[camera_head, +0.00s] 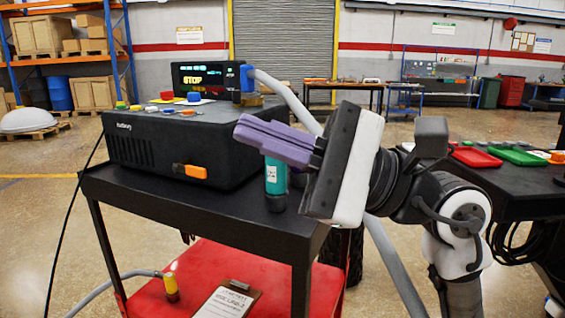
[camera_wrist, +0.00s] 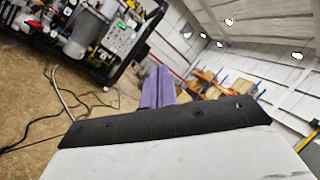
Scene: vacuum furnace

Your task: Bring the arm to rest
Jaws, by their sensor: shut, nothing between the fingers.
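My gripper (camera_head: 246,129) has two purple fingers that lie together, with nothing between them. It is raised in front of the right part of the black furnace (camera_head: 150,150), pointing left in the head view. In the wrist view the purple fingers (camera_wrist: 157,86) also lie side by side. The furnace stands on a black cart (camera_head: 240,215). A teal bottle (camera_head: 276,178) stands on the cart behind the fingers and is partly hidden by my gripper. Whether the fingers touch the furnace cannot be told.
A dark table (camera_head: 500,185) with a red tray (camera_head: 475,157) and a green tray (camera_head: 517,156) is at the right. A clipboard (camera_head: 226,302) lies on the cart's red lower shelf.

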